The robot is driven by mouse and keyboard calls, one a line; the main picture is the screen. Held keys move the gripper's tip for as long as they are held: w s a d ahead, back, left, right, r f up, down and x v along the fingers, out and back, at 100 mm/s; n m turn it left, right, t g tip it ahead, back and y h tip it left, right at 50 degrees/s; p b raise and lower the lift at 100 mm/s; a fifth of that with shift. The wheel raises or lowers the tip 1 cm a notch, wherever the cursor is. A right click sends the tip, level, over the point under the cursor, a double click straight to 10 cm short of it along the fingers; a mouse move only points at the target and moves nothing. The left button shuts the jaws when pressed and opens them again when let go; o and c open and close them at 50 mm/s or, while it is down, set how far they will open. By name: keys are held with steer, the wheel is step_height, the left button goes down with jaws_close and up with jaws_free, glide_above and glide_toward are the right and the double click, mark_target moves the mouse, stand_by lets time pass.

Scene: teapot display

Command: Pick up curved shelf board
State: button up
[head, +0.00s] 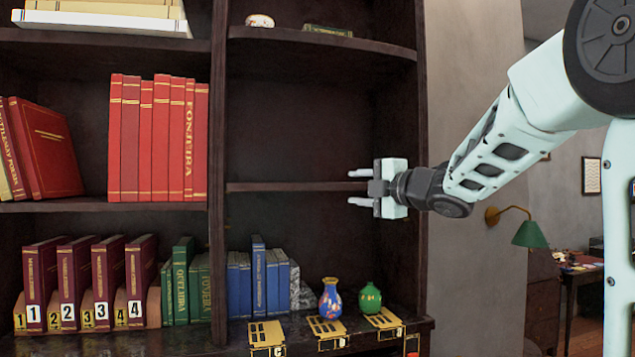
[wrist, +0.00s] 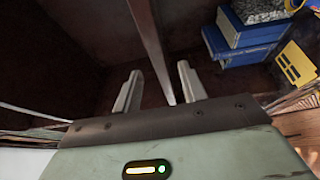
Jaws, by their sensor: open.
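The shelf board (head: 290,186) is a thin dark brown plank across the middle of the right bay of the bookcase. Its front edge looks nearly straight from here. My gripper (head: 359,187) is at the right end of this board, open, with one finger above the board's level and one below. In the wrist view, the board (wrist: 151,40) runs as a narrow strip between the two open fingers of my gripper (wrist: 159,82). I cannot tell whether either finger touches it. My gripper hides the board's right end in the head view.
A blue patterned vase (head: 331,300) and a green vase (head: 370,299) stand on the ledge below. Yellow cards (head: 327,328) lie in front. Blue books (head: 259,277) stand left of the vases. An upper shelf (head: 320,42) overhangs. The space directly above the board is empty.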

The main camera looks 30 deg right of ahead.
mark_target(346, 186)
steer(key=w, duration=0.3)
steer(key=shift+w+a+p, duration=0.1)
steer(key=shift+a+p, duration=0.1)
steer(key=shift+p, duration=0.15)
steer(key=shift+w+a+r+p, duration=0.1)
steer(key=shift+w+r+p, duration=0.05)
steer(key=shift+w+p, duration=0.35)
steer(key=w, duration=0.1)
steer(key=w+p, duration=0.1)
steer(key=w, duration=0.1)
steer(key=w+p, duration=0.1)
steer(key=shift+w+a, duration=0.15)
steer(key=shift+a, duration=0.1)
jaws_close()
stand_by(0.4)
